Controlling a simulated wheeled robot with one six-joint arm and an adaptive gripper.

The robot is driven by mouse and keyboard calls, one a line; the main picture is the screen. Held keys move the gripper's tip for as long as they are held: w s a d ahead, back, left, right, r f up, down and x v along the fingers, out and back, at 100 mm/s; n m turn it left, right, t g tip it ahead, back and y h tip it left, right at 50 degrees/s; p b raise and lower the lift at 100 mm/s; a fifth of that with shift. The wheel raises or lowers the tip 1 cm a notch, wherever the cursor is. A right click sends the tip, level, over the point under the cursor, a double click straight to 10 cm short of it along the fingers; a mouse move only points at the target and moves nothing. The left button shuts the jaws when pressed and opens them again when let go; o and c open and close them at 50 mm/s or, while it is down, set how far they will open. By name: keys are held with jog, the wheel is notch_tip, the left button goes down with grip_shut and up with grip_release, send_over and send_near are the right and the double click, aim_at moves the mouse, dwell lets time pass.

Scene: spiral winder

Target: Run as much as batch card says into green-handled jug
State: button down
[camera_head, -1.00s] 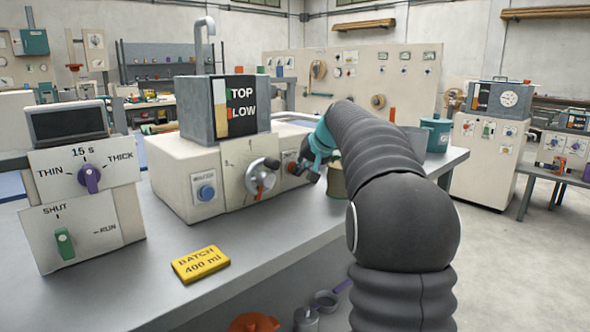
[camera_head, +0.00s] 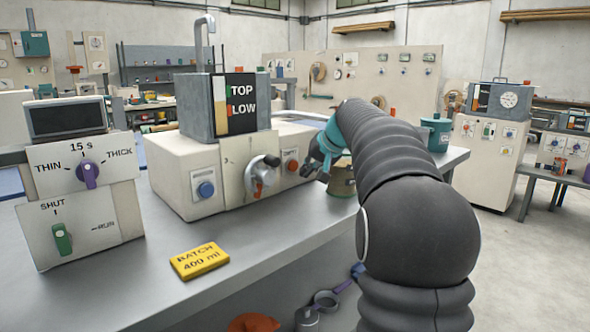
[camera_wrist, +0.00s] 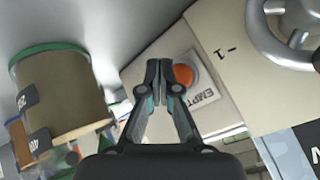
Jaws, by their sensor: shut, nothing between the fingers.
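The yellow batch card (camera_head: 200,261) reads "BATCH 400 ml" and lies on the bench. The cream machine (camera_head: 172,180) carries a blue button (camera_head: 206,189), a hand wheel (camera_head: 262,172), an orange button (camera_head: 293,166) and a gauge box (camera_head: 240,105) marked TOP and LOW. My gripper (camera_head: 322,168) is shut and empty, just right of the orange button. The wrist view shows its fingertips (camera_wrist: 166,70) in front of that button, labelled EMPT…; contact cannot be told. A tan vessel with a green rim (camera_wrist: 66,95) stands beside my gripper; I cannot see its handle.
A panel at left has a purple THIN/THICK knob (camera_head: 88,174) pointing near 15 s and a green SHUT/RUN lever (camera_head: 62,239) toward SHUT. A teal pot (camera_head: 438,135) stands at the bench's far end. The bench front around the card is clear.

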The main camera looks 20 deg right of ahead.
jog(key=shift+s+d+b, duration=0.35)
jog(key=shift+s+b, duration=0.05)
jog(key=shift+s, duration=0.5)
jog(key=shift+s+d+b, duration=0.3)
jog(key=shift+s+b, duration=0.05)
jog(key=shift+s, duration=0.55)
